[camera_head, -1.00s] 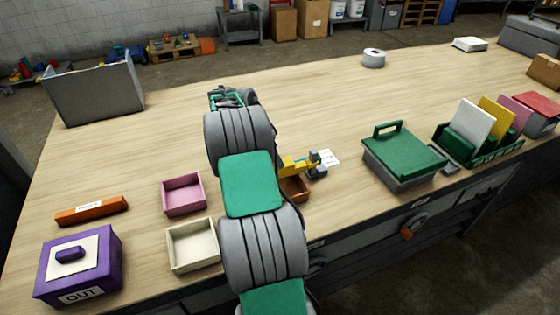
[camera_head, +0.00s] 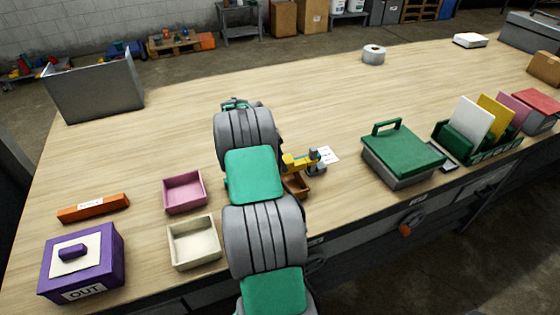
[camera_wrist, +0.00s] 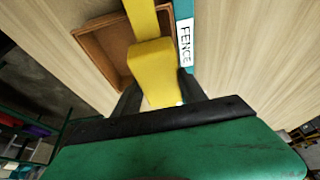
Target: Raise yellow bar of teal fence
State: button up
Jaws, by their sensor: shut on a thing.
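The yellow bar (camera_wrist: 155,72) runs up the middle of the wrist view, with a wide yellow end nearest me. My gripper (camera_wrist: 157,90) is shut on that end, one dark finger on each side. A teal strip with a white FENCE label (camera_wrist: 185,42) stands just right of the bar. In the head view the yellow bar (camera_head: 299,162) shows just right of my arm, beside a grey piece (camera_head: 315,158).
A brown open tray (camera_wrist: 105,47) lies under the bar, partly hidden. Pink (camera_head: 184,192) and cream (camera_head: 194,243) trays and a purple OUT box (camera_head: 82,262) stand left. A green-lidded box (camera_head: 402,155) stands right. The table's far middle is clear.

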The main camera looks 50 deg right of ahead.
aim_at(284, 159)
grip_shut()
dwell(0.3)
jog(key=shift+r+p, duration=0.3)
jog(key=shift+r, duration=1.75)
jog(key=shift+o, duration=1.4)
grip_release()
jog(key=o, duration=0.3)
jog(key=shift+r, duration=0.1)
jog(key=shift+o, duration=0.8)
